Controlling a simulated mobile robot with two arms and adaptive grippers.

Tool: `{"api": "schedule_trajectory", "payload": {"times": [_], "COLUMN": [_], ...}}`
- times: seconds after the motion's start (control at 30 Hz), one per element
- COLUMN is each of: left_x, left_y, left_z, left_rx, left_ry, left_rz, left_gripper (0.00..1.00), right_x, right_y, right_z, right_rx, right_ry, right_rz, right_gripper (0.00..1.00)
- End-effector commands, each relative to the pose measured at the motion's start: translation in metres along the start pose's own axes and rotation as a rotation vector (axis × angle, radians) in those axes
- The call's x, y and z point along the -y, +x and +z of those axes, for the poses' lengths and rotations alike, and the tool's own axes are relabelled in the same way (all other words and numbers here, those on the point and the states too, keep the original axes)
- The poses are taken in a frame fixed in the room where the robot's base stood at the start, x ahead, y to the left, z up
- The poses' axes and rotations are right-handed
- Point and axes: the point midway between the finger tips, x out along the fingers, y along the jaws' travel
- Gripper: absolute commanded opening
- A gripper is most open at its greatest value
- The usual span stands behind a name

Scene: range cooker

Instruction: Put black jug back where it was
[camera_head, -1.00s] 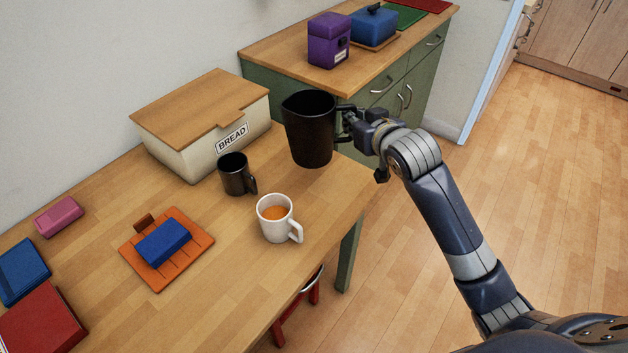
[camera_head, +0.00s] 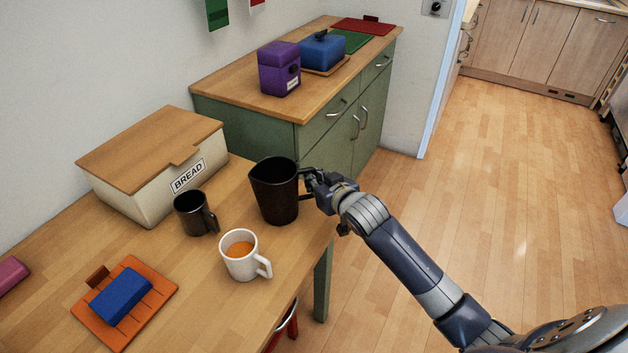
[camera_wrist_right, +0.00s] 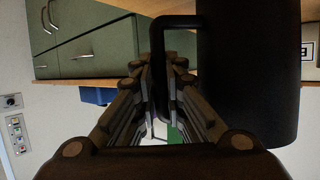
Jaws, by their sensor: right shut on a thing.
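The black jug (camera_head: 275,192) is upright at the right end of the wooden table, near its edge. In the head view its base looks on or just above the tabletop; I cannot tell which. My right gripper (camera_head: 311,184) reaches it from the right and is shut on its handle. In the right wrist view the jug (camera_wrist_right: 250,80) fills the upper right and its handle (camera_wrist_right: 157,70) passes between the fingers (camera_wrist_right: 160,90). My left gripper is not in view.
A white mug of orange drink (camera_head: 240,257), a black mug (camera_head: 192,215) and a bread bin (camera_head: 140,185) stand close by. An orange board (camera_head: 155,292) holds a blue block (camera_head: 121,296). A green cabinet (camera_head: 240,125) with a purple canister (camera_head: 278,70) and blue dish (camera_head: 322,50) stands behind.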

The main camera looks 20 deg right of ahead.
Motion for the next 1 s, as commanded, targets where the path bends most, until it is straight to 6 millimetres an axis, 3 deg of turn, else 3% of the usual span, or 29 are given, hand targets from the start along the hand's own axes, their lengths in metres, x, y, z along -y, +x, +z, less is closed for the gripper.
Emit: {"api": "schedule_trajectory", "payload": {"times": [0.33, 0.37, 0.43, 0.83, 1.0], "left_x": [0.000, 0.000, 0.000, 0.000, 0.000], "left_y": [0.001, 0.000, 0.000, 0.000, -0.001], "left_z": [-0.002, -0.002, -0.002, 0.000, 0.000], "left_rx": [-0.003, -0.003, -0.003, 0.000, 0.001], "left_ry": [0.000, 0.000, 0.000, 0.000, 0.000], "left_rz": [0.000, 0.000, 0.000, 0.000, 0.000], "left_gripper": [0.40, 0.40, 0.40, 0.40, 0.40], "right_x": [0.000, 0.000, 0.000, 0.000, 0.000], "right_y": [0.001, 0.001, 0.001, 0.000, -0.019], "right_z": [0.001, 0.002, 0.002, -0.002, -0.001], "right_rx": [-0.005, -0.002, -0.001, -0.002, -0.002], "right_ry": [0.002, 0.001, 0.000, -0.001, 0.000], "right_rz": [-0.001, 0.000, 0.000, 0.000, 0.000], "right_gripper": [0.00, 0.15, 0.30, 0.30, 0.30]}}
